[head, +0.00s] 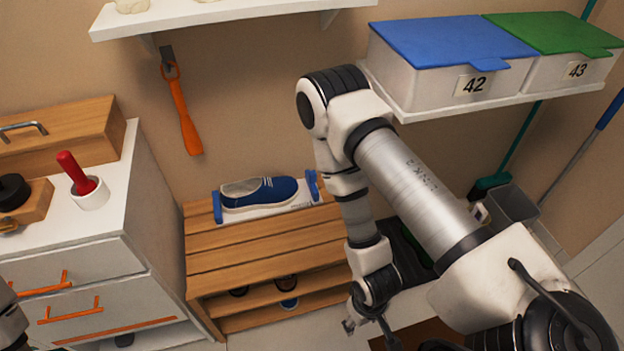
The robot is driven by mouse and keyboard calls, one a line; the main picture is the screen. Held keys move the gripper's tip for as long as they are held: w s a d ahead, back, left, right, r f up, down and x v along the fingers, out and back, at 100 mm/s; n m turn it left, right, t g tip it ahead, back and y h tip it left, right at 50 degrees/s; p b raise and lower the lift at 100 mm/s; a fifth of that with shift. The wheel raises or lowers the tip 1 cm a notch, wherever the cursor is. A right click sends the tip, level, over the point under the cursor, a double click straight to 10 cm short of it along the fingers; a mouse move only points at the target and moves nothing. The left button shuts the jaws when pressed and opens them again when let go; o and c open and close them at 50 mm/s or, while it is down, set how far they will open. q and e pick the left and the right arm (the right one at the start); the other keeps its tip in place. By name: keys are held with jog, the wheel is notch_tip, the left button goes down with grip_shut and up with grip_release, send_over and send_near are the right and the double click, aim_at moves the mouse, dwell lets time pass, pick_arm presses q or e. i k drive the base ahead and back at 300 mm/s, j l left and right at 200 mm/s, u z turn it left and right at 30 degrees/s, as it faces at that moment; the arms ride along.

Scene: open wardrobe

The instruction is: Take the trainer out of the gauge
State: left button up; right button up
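The blue trainer (273,191) with a white sole lies sideways in the gauge (262,213), toe to the right. The gauge is a white board with a blue upright at each end. It sits on top of the slatted wooden bench (225,260) against the wall. My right gripper (366,328) hangs low in front of the bench's right end, apart from the trainer; its fingers are partly cut off and dark, so its opening is unclear. Only a piece of my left arm shows at the bottom left edge; its gripper is out of view.
A white drawer cabinet (97,262) with a red-handled tool (77,178) stands left. An orange shoehorn (183,112) hangs above the bench. Boxes with a blue lid (450,40) and green lid (560,33) sit on the right shelf. More shoes lie under the bench.

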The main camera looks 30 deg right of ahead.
aim_at(239, 197)
jog(key=i+l+z, duration=0.25)
jog(key=z, duration=0.2)
jog(key=i+l+z, duration=0.35)
jog(key=z, duration=0.15)
jog(key=i+l+z, duration=0.1)
jog(key=i+z, duration=0.2)
jog(key=z, duration=0.15)
